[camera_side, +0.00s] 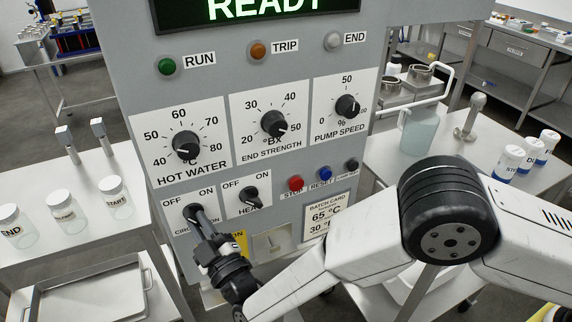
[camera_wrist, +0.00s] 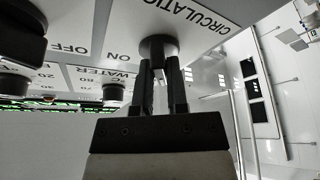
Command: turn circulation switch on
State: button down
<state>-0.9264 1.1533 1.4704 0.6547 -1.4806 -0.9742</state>
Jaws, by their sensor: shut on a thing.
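The circulation switch (camera_side: 193,211) is a black rotary knob on a white plate at the lower left of the grey panel. My gripper (camera_side: 203,228) reaches it from the front and below, and its two dark fingers are shut on the knob. In the wrist view the round knob base (camera_wrist: 158,46) shows at the fingertips (camera_wrist: 161,68). The ON mark (camera_wrist: 120,57) is visible beside it there, and OFF shows in the side view. The fingers hide much of the knob, so I cannot tell which mark its pointer faces.
The heater switch (camera_side: 250,196) is close to the right of my gripper. Red (camera_side: 296,183) and blue (camera_side: 325,173) buttons sit farther right. The HOT WATER dial (camera_side: 186,145) is above. Labelled jars (camera_side: 115,197) stand on the left table. A pitcher (camera_side: 419,132) stands on the right table.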

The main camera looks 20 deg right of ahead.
jog(key=m+h, duration=0.1)
jog(key=m, duration=0.2)
jog(key=m+t+h, duration=0.1)
jog(key=m, duration=0.2)
jog(key=shift+a+f, duration=0.1)
jog(key=shift+a, duration=0.1)
jog(key=m+h, duration=0.1)
jog(key=m, duration=0.1)
jog(key=m+h, duration=0.2)
jog(key=m, duration=0.1)
jog(key=shift+a+m+h, duration=0.1)
jog(key=shift+m+h, duration=0.2)
jog(key=shift+a+m+g+h, duration=0.1)
jog(key=shift+m+g+h, duration=0.15)
jog(key=shift+m+h, duration=1.1)
jog(key=shift+a+m+g+h, duration=0.1)
jog(key=shift+m+g+h, duration=0.2)
jog(key=shift+m, duration=2.1)
jog(key=shift+a+m+g+h, duration=0.1)
jog(key=shift+m+g+h, duration=0.15)
jog(key=shift+m+h, duration=1.1)
jog(key=shift+d+m+y, duration=0.1)
jog(key=shift+m+y, duration=0.2)
jog(key=shift+m, duration=0.4)
jog(key=c, duration=0.6)
grip_release()
jog(key=shift+c, duration=0.2)
